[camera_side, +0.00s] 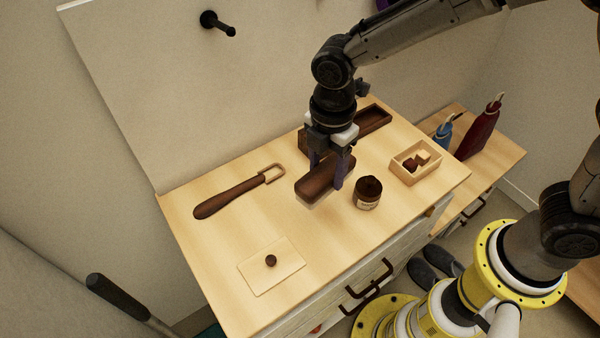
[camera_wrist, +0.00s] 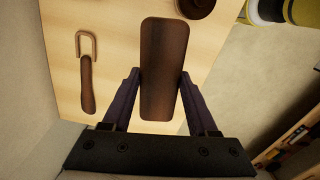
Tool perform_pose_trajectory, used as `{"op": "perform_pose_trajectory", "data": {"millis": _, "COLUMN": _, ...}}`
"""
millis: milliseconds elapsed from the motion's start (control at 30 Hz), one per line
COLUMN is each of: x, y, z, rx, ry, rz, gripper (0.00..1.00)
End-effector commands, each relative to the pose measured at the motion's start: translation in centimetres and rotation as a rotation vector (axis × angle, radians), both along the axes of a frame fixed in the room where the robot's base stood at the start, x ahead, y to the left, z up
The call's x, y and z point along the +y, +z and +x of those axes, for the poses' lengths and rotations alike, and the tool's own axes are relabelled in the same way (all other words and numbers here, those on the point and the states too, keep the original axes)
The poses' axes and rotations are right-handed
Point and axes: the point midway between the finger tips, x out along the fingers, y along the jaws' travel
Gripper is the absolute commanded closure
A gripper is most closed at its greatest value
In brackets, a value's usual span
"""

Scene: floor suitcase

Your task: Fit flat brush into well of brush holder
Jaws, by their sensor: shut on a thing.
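The flat brush (camera_side: 318,187) has a dark brown wooden back and a pale underside that shows at its front edge. My gripper (camera_side: 328,170) is shut on it, with a purple finger on each long side, over the middle of the wooden top. In the wrist view the brush (camera_wrist: 162,50) runs lengthwise between the fingers of the gripper (camera_wrist: 161,76). I cannot tell whether its underside touches the top. The brush holder (camera_side: 374,121) looks to be the dark wooden tray with a recessed well, at the back behind the gripper. My gripper hides part of it.
A dark jar (camera_side: 368,193) stands close right of the brush. A small wooden box (camera_side: 416,163) with blocks is farther right. A looped long-handled tool (camera_side: 236,194) lies left; a pale card (camera_side: 284,271) with a dark knob lies in front. Bottles (camera_side: 480,128) stand beyond the right edge.

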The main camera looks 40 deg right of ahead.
Motion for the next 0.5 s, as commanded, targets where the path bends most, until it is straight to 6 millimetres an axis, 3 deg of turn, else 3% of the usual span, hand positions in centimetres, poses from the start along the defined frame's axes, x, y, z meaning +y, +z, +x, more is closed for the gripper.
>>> {"op": "perform_pose_trajectory", "data": {"millis": 200, "x": -2.1, "y": 1.8, "z": -3.4, "rx": -0.003, "ry": 0.000, "rz": 0.002, "gripper": 1.00}}
{"op": "perform_pose_trajectory", "data": {"millis": 500, "x": -3.2, "y": 2.8, "z": -5.3, "rx": -0.001, "ry": -0.035, "rz": 0.001, "gripper": 1.00}}
